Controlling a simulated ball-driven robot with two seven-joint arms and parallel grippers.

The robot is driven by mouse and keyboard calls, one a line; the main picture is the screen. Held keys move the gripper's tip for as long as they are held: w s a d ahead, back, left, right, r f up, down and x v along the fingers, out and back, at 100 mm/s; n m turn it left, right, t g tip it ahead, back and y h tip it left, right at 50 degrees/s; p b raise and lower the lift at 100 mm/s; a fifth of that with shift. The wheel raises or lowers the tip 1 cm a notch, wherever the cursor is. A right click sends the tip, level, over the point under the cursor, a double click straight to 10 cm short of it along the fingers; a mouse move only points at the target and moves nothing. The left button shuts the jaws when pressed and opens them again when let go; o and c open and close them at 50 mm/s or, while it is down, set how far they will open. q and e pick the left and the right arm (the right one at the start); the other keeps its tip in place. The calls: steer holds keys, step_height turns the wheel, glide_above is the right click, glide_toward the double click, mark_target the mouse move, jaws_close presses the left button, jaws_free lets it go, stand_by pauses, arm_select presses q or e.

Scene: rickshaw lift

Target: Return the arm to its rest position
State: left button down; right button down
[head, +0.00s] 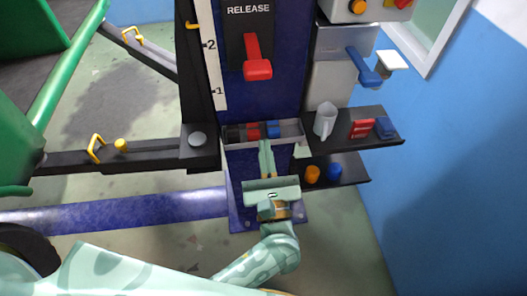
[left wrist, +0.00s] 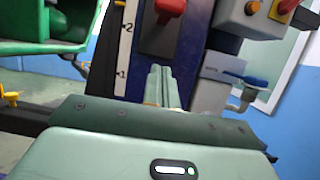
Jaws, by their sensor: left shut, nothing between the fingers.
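My left gripper (head: 266,150) is in the middle of the head view, its arm reaching up from the bottom. Its pale green fingers are together with nothing between them. The fingertips are in front of a narrow tray (head: 234,140) with red, dark and blue items, at the foot of a dark blue column. I cannot tell whether they touch it. In the left wrist view the shut fingers (left wrist: 161,84) point at the column, below a red lever (left wrist: 168,8). That red lever also shows under the word RELEASE in the head view (head: 256,68). My right gripper is not in view.
A blue-handled valve (head: 367,68) is above. A green frame (head: 68,72) and black arms stand left.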

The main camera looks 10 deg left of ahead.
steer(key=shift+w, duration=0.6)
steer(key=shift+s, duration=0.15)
